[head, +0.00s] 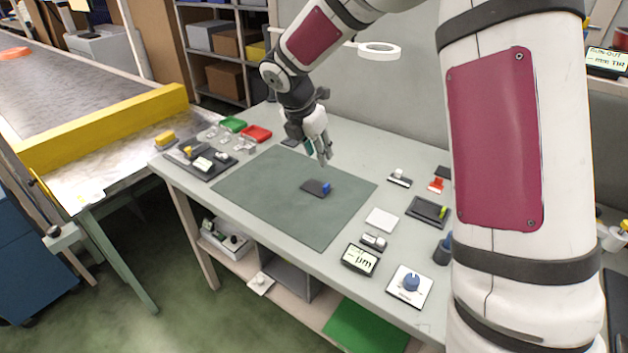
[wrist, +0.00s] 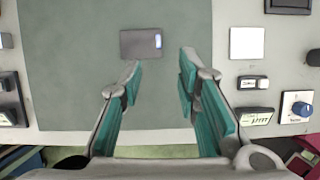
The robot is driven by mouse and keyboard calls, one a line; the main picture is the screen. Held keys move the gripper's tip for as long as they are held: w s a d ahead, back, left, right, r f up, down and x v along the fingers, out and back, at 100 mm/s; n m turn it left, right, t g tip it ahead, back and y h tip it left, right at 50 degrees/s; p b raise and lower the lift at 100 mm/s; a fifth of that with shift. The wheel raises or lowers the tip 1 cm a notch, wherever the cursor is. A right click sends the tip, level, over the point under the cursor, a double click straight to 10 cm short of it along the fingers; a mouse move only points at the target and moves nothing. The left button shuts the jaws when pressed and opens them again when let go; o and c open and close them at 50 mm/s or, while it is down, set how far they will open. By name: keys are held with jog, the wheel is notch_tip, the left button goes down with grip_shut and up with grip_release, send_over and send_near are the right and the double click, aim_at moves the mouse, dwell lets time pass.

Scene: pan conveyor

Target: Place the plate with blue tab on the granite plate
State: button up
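The plate with blue tab (head: 314,187) is a small dark rectangle lying flat on the grey-green mat (head: 260,196). Its blue tab (head: 327,188) is on its right side. In the wrist view the plate (wrist: 137,44) lies beyond my fingertips, left of centre. My gripper (head: 324,155) is above the mat, apart from the plate. In the wrist view its teal-padded fingers (wrist: 161,66) are spread with nothing between them. A dark slab (head: 428,211) with a green piece lies right of the mat; I cannot tell whether it is the granite plate.
A dark tray (head: 190,169) with small items sits left of the mat. Red (head: 256,134) and green (head: 232,124) bins stand behind it. A white square (head: 382,220), a display (head: 360,259) and a blue-knobbed box (head: 410,287) are at right. Much of the mat is clear.

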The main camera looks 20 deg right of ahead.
send_over(328, 184)
jog(key=a, duration=0.2)
jog(key=shift+n, duration=0.3)
jog(key=f, duration=0.5)
jog(key=s+f, duration=0.1)
jog(key=f, duration=0.2)
jog(key=shift+a+f+b, duration=0.15)
jog(key=shift+a+b, duration=0.05)
jog(key=shift+b, duration=0.1)
jog(key=shift+s+x, duration=0.2)
jog(key=shift+x, duration=2.55)
jog(key=shift+d, duration=0.1)
grip_shut()
